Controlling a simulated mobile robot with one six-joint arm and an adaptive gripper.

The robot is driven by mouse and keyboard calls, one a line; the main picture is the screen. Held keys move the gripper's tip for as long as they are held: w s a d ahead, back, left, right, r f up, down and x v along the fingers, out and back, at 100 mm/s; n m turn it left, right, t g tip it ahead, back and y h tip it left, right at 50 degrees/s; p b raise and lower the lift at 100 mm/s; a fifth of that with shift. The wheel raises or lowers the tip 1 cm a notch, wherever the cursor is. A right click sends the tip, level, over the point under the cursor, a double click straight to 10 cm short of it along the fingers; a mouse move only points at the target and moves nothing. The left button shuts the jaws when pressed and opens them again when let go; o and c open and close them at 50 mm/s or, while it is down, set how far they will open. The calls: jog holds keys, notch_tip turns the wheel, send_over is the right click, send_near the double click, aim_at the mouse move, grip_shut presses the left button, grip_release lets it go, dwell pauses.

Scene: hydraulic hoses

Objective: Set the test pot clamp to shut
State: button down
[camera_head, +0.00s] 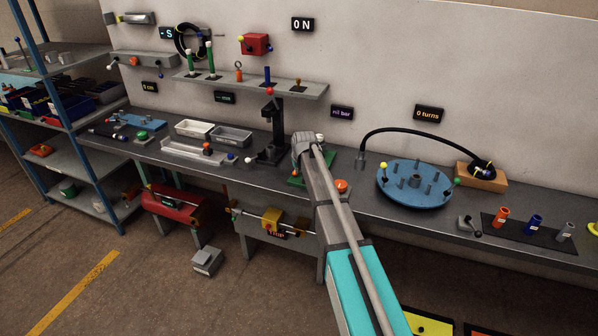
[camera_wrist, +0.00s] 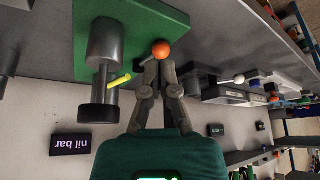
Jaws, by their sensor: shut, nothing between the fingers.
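In the wrist view, which is upside down, a grey cylinder with a wider dark end, apparently the test pot (camera_wrist: 102,45), stands on a green plate (camera_wrist: 145,25). A short yellow handle (camera_wrist: 119,81) sticks out beside it. An orange ball (camera_wrist: 161,49) is right at the tips of my gripper (camera_wrist: 157,64). My gripper is shut and empty; I cannot tell whether it touches the ball. In the head view my gripper and arm hide most of the pot and the clamp; part of the green plate (camera_head: 297,182) shows. How the clamp is set cannot be told.
A black press-like stand (camera_head: 272,135) is left of my arm. A blue round table (camera_head: 415,186) with pegs and a black hose (camera_head: 420,130) is to the right. A "nil bar" display (camera_head: 342,112) is on the wall. An orange dome (camera_head: 341,186) is close beside my arm.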

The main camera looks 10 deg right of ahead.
aim_at(297, 179)
jog(key=shift+b+x, duration=2.4)
jog(key=shift+x, duration=0.6)
jog(key=shift+w+d, duration=0.1)
jog(key=shift+d, duration=0.1)
jog(key=shift+a, duration=0.1)
